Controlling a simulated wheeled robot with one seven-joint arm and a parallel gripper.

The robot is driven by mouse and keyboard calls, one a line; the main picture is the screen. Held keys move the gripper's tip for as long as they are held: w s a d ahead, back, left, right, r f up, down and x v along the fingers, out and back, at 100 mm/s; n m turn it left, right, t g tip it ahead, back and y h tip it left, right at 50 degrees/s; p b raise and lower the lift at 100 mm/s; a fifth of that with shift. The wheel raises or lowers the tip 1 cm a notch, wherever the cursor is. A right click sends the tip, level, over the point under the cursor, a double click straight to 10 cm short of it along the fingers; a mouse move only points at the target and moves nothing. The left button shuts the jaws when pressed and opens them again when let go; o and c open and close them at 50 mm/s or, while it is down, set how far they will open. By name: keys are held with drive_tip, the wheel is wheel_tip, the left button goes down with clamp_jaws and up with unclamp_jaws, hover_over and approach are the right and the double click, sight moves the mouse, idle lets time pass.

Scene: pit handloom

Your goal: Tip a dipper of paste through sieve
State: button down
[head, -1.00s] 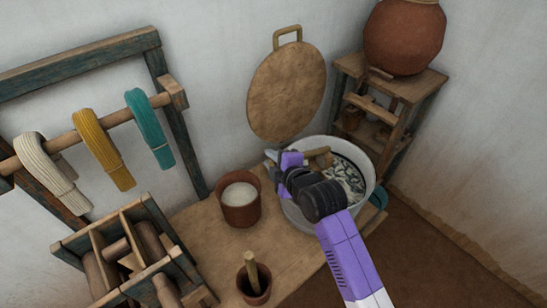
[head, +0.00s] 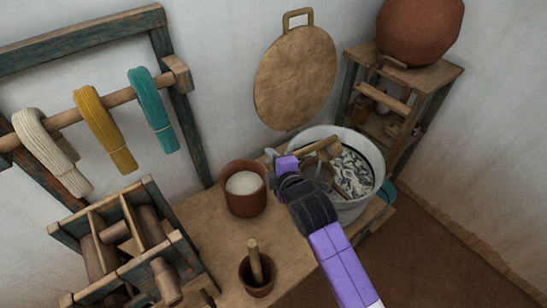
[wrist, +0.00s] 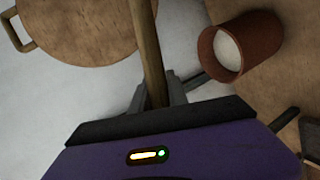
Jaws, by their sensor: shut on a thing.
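My gripper (wrist: 157,96) is shut on the wooden handle of the dipper (wrist: 150,40), which runs up out of the wrist view. In the head view the dipper's brown end (head: 330,150) is above the left part of the grey basin, tilted. What the dipper holds cannot be seen. A round, thin-looking shape at the basin's left side, probably the sieve (head: 322,174), lies below the dipper, partly behind my arm. A brown pot of white paste (head: 244,184) stands left of the basin; it also shows in the wrist view (wrist: 229,50).
The grey basin (head: 374,155) holds dark and pale strands. A small pot with a wooden stick (head: 257,277) stands at the table's front. A round board (head: 296,78) leans on the wall. A shelf with a clay jar (head: 420,30) is at right, a yarn rack (head: 85,105) at left.

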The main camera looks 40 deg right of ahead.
drive_tip(key=shift+n+t+h, duration=0.3)
drive_tip(key=shift+n+h, duration=0.4)
drive_tip(key=shift+n, duration=0.1)
drive_tip(key=shift+s+a+f+b, duration=0.1)
drive_tip(key=shift+a+f+b, duration=0.35)
drive_tip(key=shift+f+b, duration=0.35)
drive_tip(key=shift+w+a+f+b, duration=0.1)
drive_tip(key=shift+a+f+b, duration=0.3)
drive_tip(key=shift+f+b, duration=0.4)
drive_tip(key=shift+s+a+f+b, duration=0.1)
drive_tip(key=shift+a+f+b, duration=0.4)
drive_tip(key=shift+b, duration=0.45)
